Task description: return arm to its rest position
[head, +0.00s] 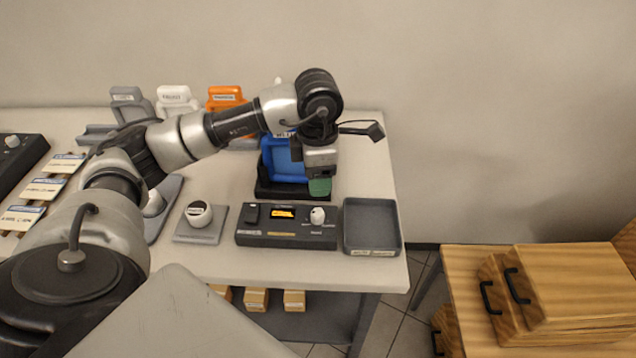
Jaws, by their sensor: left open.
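My left arm reaches in from the lower left across the white table (225,255). My left gripper (320,180) points down above the table, in front of a blue holder (281,160) on a black base. A small green piece (320,187) shows at the gripper's tips; whether it touches the fingers I cannot tell. The jaws are open. The gripper is just behind a dark control box (287,238) with a knob and an orange display. My right gripper is not in view.
A grey tray (371,227) sits at the table's right end. Grey, white and orange (224,97) holders stand at the back. A white round object (198,213) sits on a grey plate. Labelled cards (43,189) lie at left. Wooden boxes (560,290) stand at right.

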